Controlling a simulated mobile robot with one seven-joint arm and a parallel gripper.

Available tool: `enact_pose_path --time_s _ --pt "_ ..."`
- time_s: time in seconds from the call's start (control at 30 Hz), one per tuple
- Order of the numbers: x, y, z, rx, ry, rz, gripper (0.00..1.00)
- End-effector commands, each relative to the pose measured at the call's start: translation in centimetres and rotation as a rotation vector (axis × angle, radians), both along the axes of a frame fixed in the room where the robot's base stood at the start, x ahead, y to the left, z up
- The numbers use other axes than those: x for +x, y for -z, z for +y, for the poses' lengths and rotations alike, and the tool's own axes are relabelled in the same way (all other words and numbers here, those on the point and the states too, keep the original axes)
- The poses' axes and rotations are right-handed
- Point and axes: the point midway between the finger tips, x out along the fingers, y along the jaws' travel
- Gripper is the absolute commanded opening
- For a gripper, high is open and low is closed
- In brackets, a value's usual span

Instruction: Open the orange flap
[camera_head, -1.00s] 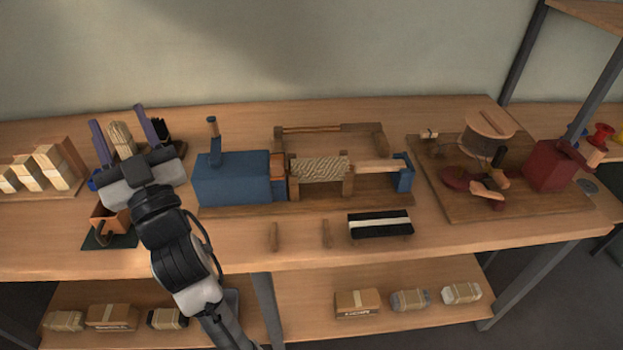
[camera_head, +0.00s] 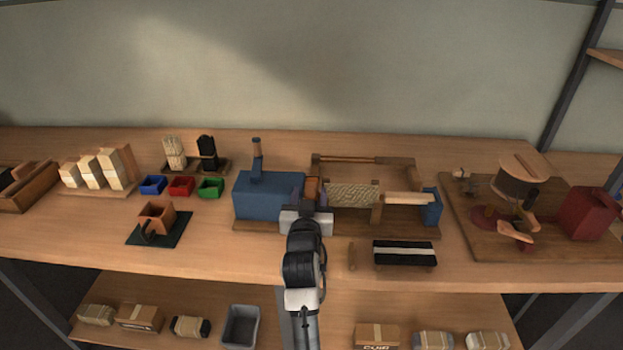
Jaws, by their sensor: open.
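A small orange-brown flap-like piece (camera_head: 313,187) sits at the right end of the blue box (camera_head: 267,196) on the wooden machine. It looks upright against the box end, and I cannot tell how far it is open. My gripper (camera_head: 308,197) is just in front of it, pointing away from the camera. Its jaws are open, around or beside the orange piece; contact cannot be told. The gripper body hides the lower part of the piece and the box's near right corner.
A wooden frame with a bristle roller (camera_head: 352,195) stands close on the right. A black brush block (camera_head: 404,253) lies in front. Small blue, red and green bins (camera_head: 181,187) and an orange-brown holder (camera_head: 156,216) are left.

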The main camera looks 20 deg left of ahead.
Motion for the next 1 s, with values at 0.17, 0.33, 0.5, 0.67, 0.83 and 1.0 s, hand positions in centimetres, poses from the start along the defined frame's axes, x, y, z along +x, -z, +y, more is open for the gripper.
enact_pose_path --time_s 0.17,0.33,0.5,0.67,0.83,1.0 --pt "3.2 -0.2 0.9 -0.001 0.001 -0.001 0.48" --pt "4.8 -0.1 1.4 -0.001 0.000 -0.001 0.48" --pt "5.3 0.0 1.5 -0.001 0.000 -0.001 0.48" --pt "5.3 0.0 1.5 -0.001 0.000 -0.001 0.48" --pt "5.2 0.0 1.5 -0.001 0.000 -0.001 0.32" --pt "5.2 0.0 1.5 -0.001 0.000 -0.001 0.10"
